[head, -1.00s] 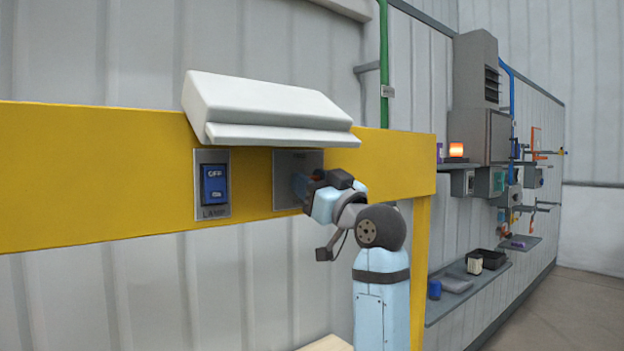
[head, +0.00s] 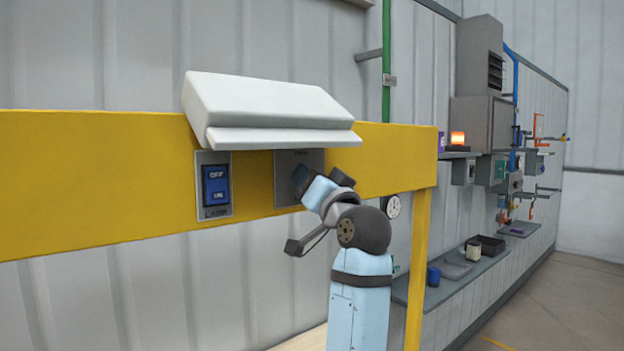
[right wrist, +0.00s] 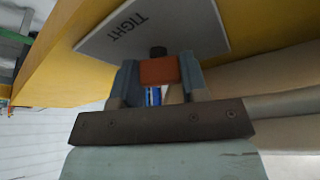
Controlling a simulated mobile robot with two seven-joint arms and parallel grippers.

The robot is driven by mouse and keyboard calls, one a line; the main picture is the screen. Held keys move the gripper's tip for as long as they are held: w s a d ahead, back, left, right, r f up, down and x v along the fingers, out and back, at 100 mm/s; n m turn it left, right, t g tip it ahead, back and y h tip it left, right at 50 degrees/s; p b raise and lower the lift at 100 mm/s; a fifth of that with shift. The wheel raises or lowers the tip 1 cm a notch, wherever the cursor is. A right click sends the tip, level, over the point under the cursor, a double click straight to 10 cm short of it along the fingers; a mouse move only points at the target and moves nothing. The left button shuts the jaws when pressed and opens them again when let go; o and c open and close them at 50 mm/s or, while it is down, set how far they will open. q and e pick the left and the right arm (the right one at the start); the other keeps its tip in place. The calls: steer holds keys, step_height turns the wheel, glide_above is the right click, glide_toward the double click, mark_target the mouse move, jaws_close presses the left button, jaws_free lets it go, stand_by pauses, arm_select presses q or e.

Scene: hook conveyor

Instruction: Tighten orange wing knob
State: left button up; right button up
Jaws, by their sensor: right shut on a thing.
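The orange wing knob (right wrist: 158,71) shows in the right wrist view on a dark stem in front of a grey plate (right wrist: 160,28) marked "TIGHT". My right gripper (right wrist: 157,80) is shut on the knob, with one finger on each side of it. In the head view my right gripper (head: 312,190) is at the grey plate (head: 292,165) on the yellow beam and hides the knob. My left gripper is not in view.
A blue rocker switch (head: 215,186) on its own plate is left of the knob plate. A white sloped hood (head: 270,105) juts out above both. A yellow post (head: 419,260) stands right of my arm. Shelves with small items (head: 455,275) line the wall beyond.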

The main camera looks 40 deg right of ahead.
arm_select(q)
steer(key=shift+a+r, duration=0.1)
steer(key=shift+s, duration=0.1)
arm_select(e)
steer(key=o, duration=0.9)
arm_select(q)
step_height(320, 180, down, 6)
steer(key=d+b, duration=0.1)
steer(key=b, duration=0.6)
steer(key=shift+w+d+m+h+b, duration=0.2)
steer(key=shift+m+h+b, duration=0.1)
arm_select(e)
steer(key=v, duration=1.3)
steer(key=shift+s+f, duration=0.2)
steer(key=shift+s, duration=0.15)
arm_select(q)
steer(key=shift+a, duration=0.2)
arm_select(e)
steer(key=shift+w+f, duration=0.1)
